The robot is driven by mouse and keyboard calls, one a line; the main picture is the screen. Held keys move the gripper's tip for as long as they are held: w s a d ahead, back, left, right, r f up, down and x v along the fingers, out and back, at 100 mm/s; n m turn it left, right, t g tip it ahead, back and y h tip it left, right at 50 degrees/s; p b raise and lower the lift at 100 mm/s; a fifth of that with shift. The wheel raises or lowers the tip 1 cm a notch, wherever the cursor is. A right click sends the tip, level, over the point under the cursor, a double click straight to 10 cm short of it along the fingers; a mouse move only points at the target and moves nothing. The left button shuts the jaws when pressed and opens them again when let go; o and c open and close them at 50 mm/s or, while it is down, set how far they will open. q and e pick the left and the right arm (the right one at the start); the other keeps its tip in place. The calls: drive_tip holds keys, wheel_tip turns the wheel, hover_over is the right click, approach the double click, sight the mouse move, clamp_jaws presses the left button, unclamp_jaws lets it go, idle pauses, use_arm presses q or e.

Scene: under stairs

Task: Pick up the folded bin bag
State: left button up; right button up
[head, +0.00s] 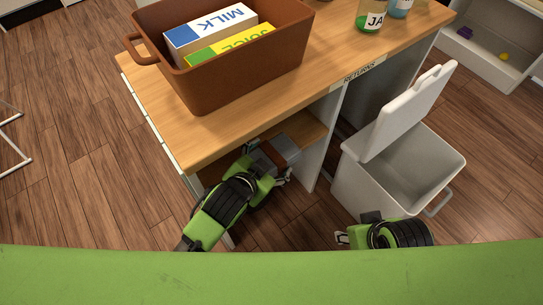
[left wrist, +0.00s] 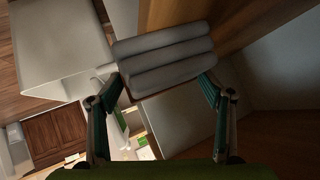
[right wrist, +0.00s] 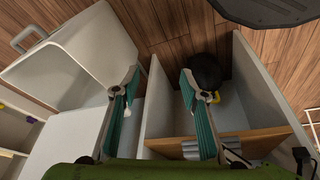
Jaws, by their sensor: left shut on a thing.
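The folded bin bag (left wrist: 165,53) is a grey bundle with several rounded folds. In the left wrist view it sits between the two fingertips of my left gripper (left wrist: 160,76), which is shut on it. In the head view my left gripper (head: 275,161) is at the shelf opening under the counter, with the grey bag (head: 284,148) at its tip. My right gripper (right wrist: 161,82) has its fingers apart with nothing between them. In the head view it (head: 354,228) is low, in front of the white bin, and partly hidden by my green body.
The wooden counter (head: 220,131) carries a brown crate (head: 240,87) with milk and juice cartons, and jars (head: 370,18). A shelf board (head: 303,129) lies under it. The white bin (head: 365,187) stands open at the right, its lid (head: 408,112) raised.

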sight(275, 147)
idle(0.3)
use_arm(q)
drive_tip(key=shift+r, duration=0.25)
drive_tip(key=shift+c, duration=1.3)
wheel_tip(275, 147, up, 3)
drive_tip(key=shift+f+p, duration=0.1)
drive_tip(key=shift+p, duration=0.6)
drive_tip(key=c, duration=0.5)
drive_tip(key=shift+s+d+r+p, duration=0.7)
drive_tip(key=shift+s+d+r, duration=0.85)
drive_tip(key=shift+s, duration=0.25)
drive_tip(key=shift+s+d+r+p, duration=0.65)
drive_tip(key=shift+s+d+r, duration=0.75)
drive_tip(key=shift+s+r, duration=0.4)
drive_tip(key=shift+s+d+r+p, duration=0.7)
drive_tip(key=shift+s+d+r, duration=0.8)
drive_tip(key=shift+s, duration=0.35)
drive_tip(key=shift+c, duration=0.2)
use_arm(e)
wheel_tip(275, 147, down, 19)
drive_tip(key=s+g, duration=0.1)
drive_tip(key=shift+s, duration=0.3)
use_arm(q)
drive_tip(key=o, duration=1)
drive_tip(key=c, duration=1)
